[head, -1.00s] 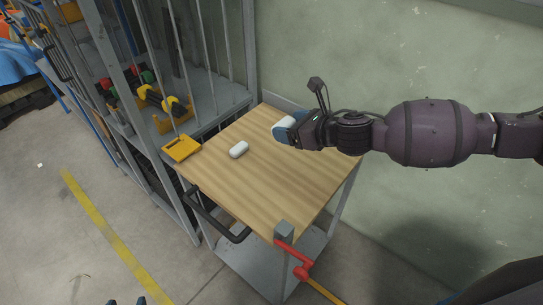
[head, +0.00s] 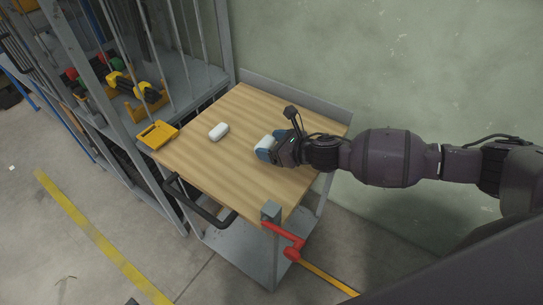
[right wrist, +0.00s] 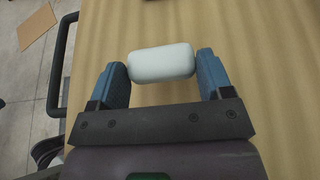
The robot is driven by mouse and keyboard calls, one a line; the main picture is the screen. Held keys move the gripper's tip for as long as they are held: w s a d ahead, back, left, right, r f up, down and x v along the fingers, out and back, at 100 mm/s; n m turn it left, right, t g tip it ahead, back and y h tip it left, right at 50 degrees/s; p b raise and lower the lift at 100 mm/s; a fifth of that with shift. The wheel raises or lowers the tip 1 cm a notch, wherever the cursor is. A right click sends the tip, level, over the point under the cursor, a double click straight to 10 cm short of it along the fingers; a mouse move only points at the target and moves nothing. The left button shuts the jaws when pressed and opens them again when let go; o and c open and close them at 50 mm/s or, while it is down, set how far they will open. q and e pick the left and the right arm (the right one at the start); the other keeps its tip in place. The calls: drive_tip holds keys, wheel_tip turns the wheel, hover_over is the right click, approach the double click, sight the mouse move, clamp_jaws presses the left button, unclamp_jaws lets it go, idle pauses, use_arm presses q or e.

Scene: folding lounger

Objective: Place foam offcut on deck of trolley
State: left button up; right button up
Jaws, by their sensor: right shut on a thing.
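A white foam offcut (head: 267,144) is between the blue fingertips of my right gripper (head: 266,150). The right wrist view shows the offcut (right wrist: 161,63) clasped across its length by both fingers. The gripper is over the right part of the trolley's wooden deck (head: 218,170). I cannot tell whether the offcut touches the deck. A second white piece (head: 219,131) lies on the deck, left of the gripper and apart from it. My left gripper does not show clearly in any view.
A black handle (head: 200,208) and red lever (head: 283,236) are at the near side. A green wall (head: 400,80) stands behind. The deck's near middle is bare.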

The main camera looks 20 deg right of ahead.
wheel_tip(320, 180, down, 4)
drive_tip(key=shift+f+b, duration=0.15)
drive_tip(key=shift+b, duration=0.4)
drive_tip(key=shift+f, duration=0.2)
drive_tip(key=o, duration=0.9)
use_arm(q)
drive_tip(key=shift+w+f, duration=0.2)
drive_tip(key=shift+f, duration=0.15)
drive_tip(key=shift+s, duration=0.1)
